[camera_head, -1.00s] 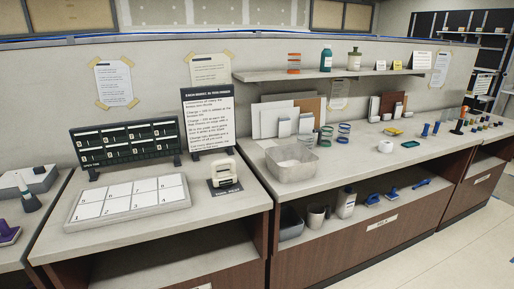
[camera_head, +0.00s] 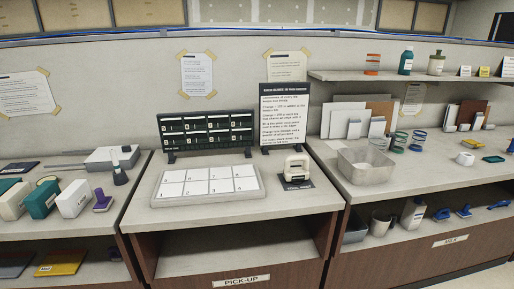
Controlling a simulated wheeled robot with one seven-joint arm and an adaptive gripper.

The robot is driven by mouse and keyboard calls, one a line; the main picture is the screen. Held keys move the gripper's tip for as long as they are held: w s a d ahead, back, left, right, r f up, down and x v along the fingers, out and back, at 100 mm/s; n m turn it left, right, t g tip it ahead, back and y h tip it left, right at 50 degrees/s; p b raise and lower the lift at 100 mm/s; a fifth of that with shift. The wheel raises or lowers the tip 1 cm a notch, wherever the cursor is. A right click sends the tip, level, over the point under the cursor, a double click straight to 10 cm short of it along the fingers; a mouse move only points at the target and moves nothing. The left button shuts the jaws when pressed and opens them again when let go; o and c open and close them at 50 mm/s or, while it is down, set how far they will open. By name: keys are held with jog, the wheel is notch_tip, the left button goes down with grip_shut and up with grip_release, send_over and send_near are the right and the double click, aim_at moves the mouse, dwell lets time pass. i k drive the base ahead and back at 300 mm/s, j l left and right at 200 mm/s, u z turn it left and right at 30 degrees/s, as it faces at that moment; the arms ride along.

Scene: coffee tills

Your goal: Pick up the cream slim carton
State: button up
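Several upright slim boxes stand on the left counter. A cream-coloured carton (camera_head: 13,201) is at the far left edge of the view. A teal carton (camera_head: 42,199) stands just right of it, and a white carton (camera_head: 74,198) stands right of that. The cream one looks slightly warmer in tone than the white one, but the labels are too small to read. My gripper is not in view.
A purple stamp-like object (camera_head: 102,199) and a dark-topped cone (camera_head: 119,170) stand right of the cartons. The middle counter holds a white numbered tray (camera_head: 208,204) and a cream device (camera_head: 296,168). A metal bin (camera_head: 366,174) is farther right.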

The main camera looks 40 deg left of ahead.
aim_at(12, 207)
jog(key=k+j+u, duration=0.1)
jog(key=u, duration=0.25)
jog(key=j+u, duration=0.2)
jog(key=u, duration=0.2)
jog(key=k+j+u, duration=0.1)
jog(key=u, duration=0.25)
jog(key=k+u, duration=0.1)
jog(key=u, duration=1.45)
jog(key=i+z, duration=0.2)
jog(key=i, duration=1.85)
